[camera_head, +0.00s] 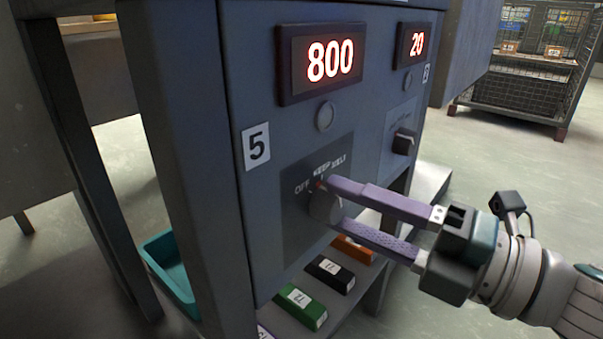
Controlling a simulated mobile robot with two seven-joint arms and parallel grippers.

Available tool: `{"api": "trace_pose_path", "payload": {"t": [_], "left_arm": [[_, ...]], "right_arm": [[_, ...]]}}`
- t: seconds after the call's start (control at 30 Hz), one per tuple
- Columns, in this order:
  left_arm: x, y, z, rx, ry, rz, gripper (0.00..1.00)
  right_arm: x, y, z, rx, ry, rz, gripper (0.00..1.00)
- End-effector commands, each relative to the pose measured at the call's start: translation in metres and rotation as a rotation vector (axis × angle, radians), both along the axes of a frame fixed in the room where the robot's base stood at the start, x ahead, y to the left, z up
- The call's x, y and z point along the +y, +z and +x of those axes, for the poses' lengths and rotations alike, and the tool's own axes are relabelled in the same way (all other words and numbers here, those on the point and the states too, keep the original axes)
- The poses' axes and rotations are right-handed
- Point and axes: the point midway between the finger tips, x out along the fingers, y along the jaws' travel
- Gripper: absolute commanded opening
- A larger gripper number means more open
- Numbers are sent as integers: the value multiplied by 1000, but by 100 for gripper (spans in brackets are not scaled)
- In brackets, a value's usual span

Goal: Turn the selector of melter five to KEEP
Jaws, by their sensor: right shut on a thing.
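The panel of melter five (262,215) carries a "5" label (256,146) and a display (330,61) reading 800. Its selector (322,207) is a grey knob below, with OFF, KEEP and MELT printed from left to right above it. A small red mark on the knob shows just below KEEP, a little toward OFF; I cannot tell if it is exactly on KEEP. My right gripper (329,202) comes from the right, its purple fingers shut on the knob and hiding part of it. My left gripper is not in view.
A second display (416,43) reading 20 and another knob (403,142) sit to the right. Green (300,306), black (330,273) and orange (353,249) labelled blocks lie on a shelf below. A teal tray (170,272) is at lower left; a wire cage (528,75) stands behind right.

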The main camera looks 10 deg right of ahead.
Motion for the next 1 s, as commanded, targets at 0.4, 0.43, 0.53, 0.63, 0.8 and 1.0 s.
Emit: {"api": "trace_pose_path", "payload": {"t": [0.4, 0.43, 0.53, 0.63, 0.8, 1.0], "left_arm": [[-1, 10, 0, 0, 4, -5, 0], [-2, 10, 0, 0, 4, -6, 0], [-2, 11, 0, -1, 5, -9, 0], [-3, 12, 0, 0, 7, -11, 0], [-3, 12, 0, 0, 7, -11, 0], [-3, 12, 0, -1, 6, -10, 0]], "right_arm": [[1, 0, 0, 161, 1, 209, 0], [1, 0, 0, 169, 0, 218, 0], [1, -1, 0, 187, 0, 241, 0], [1, -1, 0, 199, 1, 256, 0], [1, -1, 0, 206, 0, 266, 0], [1, -1, 0, 206, 1, 266, 0]]}}
